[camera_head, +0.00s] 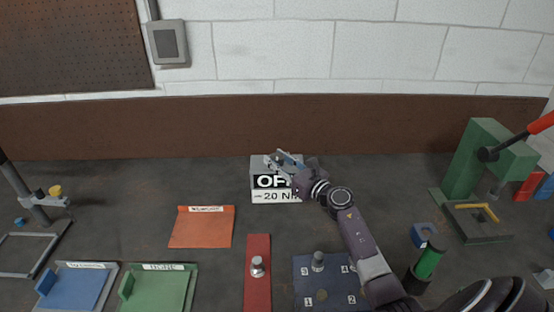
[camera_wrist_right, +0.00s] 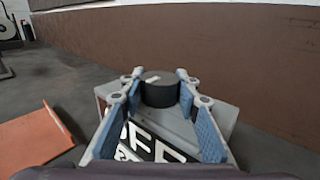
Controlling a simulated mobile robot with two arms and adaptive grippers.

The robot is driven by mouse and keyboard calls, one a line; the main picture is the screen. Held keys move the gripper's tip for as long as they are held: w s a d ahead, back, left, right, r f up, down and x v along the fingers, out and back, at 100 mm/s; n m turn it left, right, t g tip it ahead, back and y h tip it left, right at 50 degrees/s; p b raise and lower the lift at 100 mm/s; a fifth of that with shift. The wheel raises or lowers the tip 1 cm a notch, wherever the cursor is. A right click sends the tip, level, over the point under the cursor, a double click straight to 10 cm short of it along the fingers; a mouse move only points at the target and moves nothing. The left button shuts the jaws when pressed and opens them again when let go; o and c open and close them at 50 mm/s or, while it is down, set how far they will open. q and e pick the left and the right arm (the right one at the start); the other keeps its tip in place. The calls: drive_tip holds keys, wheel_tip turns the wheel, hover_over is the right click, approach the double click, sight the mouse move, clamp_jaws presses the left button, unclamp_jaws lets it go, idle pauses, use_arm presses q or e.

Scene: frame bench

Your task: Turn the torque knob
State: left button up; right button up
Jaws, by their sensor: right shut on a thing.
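The torque box is a grey box (camera_head: 260,165) at the back middle of the bench, with a front panel (camera_head: 272,188) reading "OF…" and "20 N…", partly covered by my arm. The dark round torque knob (camera_wrist_right: 160,90) sits on top of the box in the right wrist view, with a small white mark on its top. My right gripper (camera_wrist_right: 159,82) has its two blue-padded fingers on either side of the knob and is shut on it. In the head view my right gripper (camera_head: 284,160) is over the box top. My left gripper is not in view.
An orange mat (camera_head: 202,232) lies left of the box. A red strip (camera_head: 257,290) and a dark blue numbered plate (camera_head: 335,296) lie in front. A green press (camera_head: 470,160) with a red handle stands at right. Blue and green trays (camera_head: 180,290) lie front left.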

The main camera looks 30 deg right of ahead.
drive_tip(key=shift+a+r+m+h+p, duration=0.15)
drive_tip(key=shift+m+h+p, duration=0.65)
drive_tip(key=shift+h+p, duration=0.45)
drive_tip(key=shift+m+g+h+p, duration=0.3)
drive_tip(key=shift+m+h+p, duration=1.05)
drive_tip(key=shift+h, duration=0.6)
drive_tip(key=shift+m+h+p, duration=0.45)
drive_tip(key=shift+h, duration=0.35)
drive_tip(key=shift+m+g+h, duration=0.5)
drive_tip(key=shift+h, duration=0.2)
drive_tip(key=shift+m+g+h, duration=0.7)
drive_tip(key=shift+m+h, duration=0.1)
drive_tip(key=shift+h, duration=0.3)
drive_tip(key=o, duration=1.2)
